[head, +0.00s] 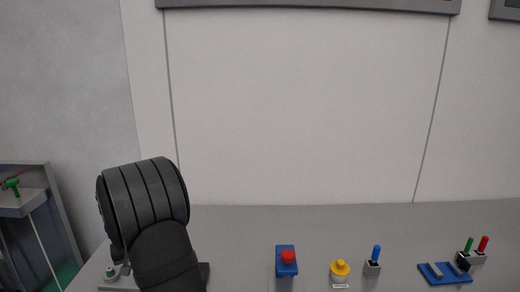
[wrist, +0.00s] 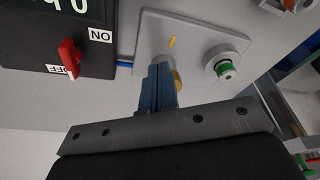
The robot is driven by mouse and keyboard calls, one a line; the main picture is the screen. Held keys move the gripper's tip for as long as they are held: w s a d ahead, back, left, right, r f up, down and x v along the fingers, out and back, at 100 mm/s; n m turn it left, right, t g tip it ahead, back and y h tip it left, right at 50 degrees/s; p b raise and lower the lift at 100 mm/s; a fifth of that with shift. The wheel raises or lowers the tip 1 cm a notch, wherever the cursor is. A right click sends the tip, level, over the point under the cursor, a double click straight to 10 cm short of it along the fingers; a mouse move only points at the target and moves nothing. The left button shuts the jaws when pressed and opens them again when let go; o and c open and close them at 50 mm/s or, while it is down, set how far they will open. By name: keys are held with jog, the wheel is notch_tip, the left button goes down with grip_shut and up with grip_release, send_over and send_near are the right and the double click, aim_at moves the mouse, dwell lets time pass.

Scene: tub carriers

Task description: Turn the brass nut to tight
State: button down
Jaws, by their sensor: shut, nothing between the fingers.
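The brass nut (wrist: 178,80) shows in the wrist view only as a rounded gold edge to the right of my fingers; the rest is hidden behind them. It is on a light grey plate (wrist: 150,30) that bears a short yellow mark (wrist: 172,42). My gripper (wrist: 160,68) has its blue fingers shut together with nothing between them, and the tips are over or close beside the nut. I cannot tell whether they touch it. In the head view my dark arm hides the gripper and the nut.
A green-ringed fitting (wrist: 225,68) is right of my fingers. A black box with a red switch (wrist: 70,58) marked ON and OFF is at left. On the bench stand a red button on a blue box (head: 287,258), a yellow knob (head: 340,268) and a blue-handled switch (head: 374,262).

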jog(key=shift+s+a, duration=0.2)
jog(key=shift+a, duration=0.45)
jog(key=shift+s, duration=0.1)
jog(key=shift+s, duration=0.25)
jog(key=w+v, duration=0.1)
jog(key=v, duration=0.4)
jog(key=shift+a+r, duration=0.25)
jog(key=shift+r, duration=0.3)
